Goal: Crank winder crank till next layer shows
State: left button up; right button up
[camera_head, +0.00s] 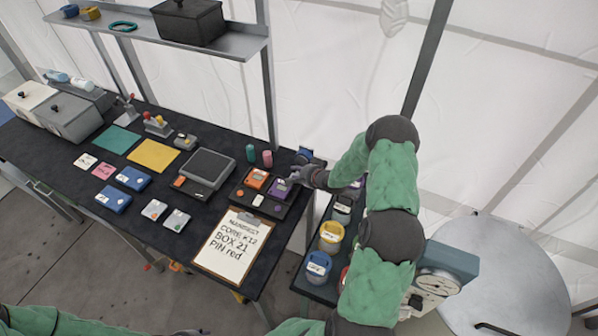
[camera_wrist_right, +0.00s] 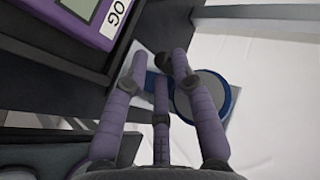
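My right gripper (camera_head: 305,178) is at the back right end of the dark table, beside a purple box (camera_head: 279,190). In the right wrist view its fingers (camera_wrist_right: 158,65) stand apart, with no thing clearly held between them. A blue round part with a grey face (camera_wrist_right: 205,95) lies just beyond the fingertips, partly covered by the right finger; I cannot tell whether they touch. A small dark blue thing (camera_head: 305,154) shows behind the gripper in the head view. I cannot make out a crank handle or any layer on it. My left gripper is not in view.
A clipboard (camera_head: 232,246) lies at the table's front, near an orange box (camera_head: 256,178). Yellow (camera_head: 331,236) and blue (camera_head: 318,266) tubs stand on a lower right surface, below my right arm.

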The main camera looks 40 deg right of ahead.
jog(key=shift+o, duration=0.6)
jog(key=shift+a+f, duration=0.25)
jog(key=shift+f, duration=0.05)
jog(key=shift+w+d+r, duration=0.15)
jog(key=shift+s+d+r, duration=0.15)
jog(key=shift+s+r, duration=0.25)
jog(key=v, duration=1.1)
jog(key=shift+a, duration=0.2)
